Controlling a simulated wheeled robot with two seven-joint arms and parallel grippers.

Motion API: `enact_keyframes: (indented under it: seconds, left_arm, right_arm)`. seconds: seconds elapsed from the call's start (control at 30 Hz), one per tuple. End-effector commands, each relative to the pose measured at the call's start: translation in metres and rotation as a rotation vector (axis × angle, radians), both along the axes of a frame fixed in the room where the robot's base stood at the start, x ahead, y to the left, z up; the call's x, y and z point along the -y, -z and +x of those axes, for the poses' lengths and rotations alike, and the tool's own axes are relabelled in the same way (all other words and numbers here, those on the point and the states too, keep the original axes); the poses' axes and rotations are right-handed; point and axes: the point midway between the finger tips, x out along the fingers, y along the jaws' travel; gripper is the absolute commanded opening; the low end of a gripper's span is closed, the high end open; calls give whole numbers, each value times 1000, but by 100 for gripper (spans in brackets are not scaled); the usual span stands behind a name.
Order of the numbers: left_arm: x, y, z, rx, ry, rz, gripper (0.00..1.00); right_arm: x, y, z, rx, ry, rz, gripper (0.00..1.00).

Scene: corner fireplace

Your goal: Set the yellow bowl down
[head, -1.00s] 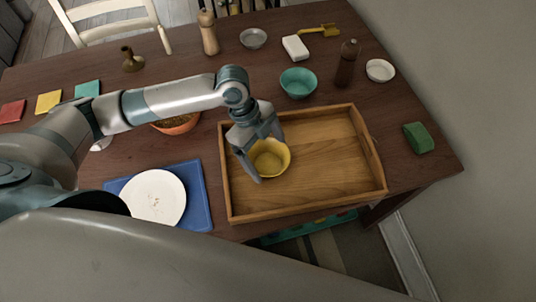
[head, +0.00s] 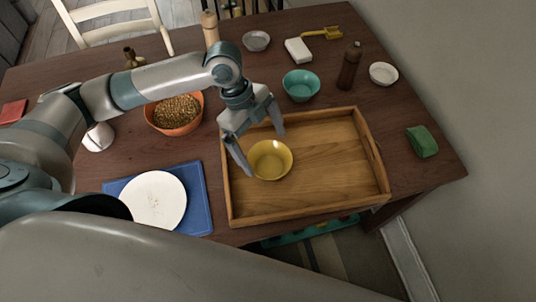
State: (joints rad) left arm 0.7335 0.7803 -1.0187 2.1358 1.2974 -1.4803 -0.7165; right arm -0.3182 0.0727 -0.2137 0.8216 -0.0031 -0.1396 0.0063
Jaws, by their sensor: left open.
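The yellow bowl (head: 270,161) sits upright in the left part of the wooden tray (head: 330,208). My left gripper (head: 262,152) is open, with its two fingers spread above and behind the bowl, toward its far left side. One fingertip is close to the bowl's left rim; I cannot tell whether it touches. The gripper holds nothing. My right gripper is not in view.
An orange bowl of grain (head: 176,112) stands left of the tray, a white plate (head: 155,200) on a blue mat (head: 197,205) front left. A teal bowl (head: 300,85) and dark mill (head: 349,67) stand behind. The tray's right half is empty.

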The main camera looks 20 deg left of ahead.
Motion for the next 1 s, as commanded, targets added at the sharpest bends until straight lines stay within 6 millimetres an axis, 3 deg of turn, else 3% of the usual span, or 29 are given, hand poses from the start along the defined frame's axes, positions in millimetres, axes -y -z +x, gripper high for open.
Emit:
enact_keyframes:
  seconds: [0.2, 0.4, 0.63, 1.0]
  left_arm:
    - [-15, -35, 6, 5, -1, -1, 100]
    - [-22, -55, 7, 1, -1, 0, 100]
    - [-24, -61, 7, -1, -1, -1, 100]
    - [-24, -61, 8, -1, -1, -1, 100]
  right_arm:
    - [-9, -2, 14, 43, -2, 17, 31]
    - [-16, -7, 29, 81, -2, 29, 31]
    - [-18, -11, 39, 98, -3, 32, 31]
    - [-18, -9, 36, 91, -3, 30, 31]
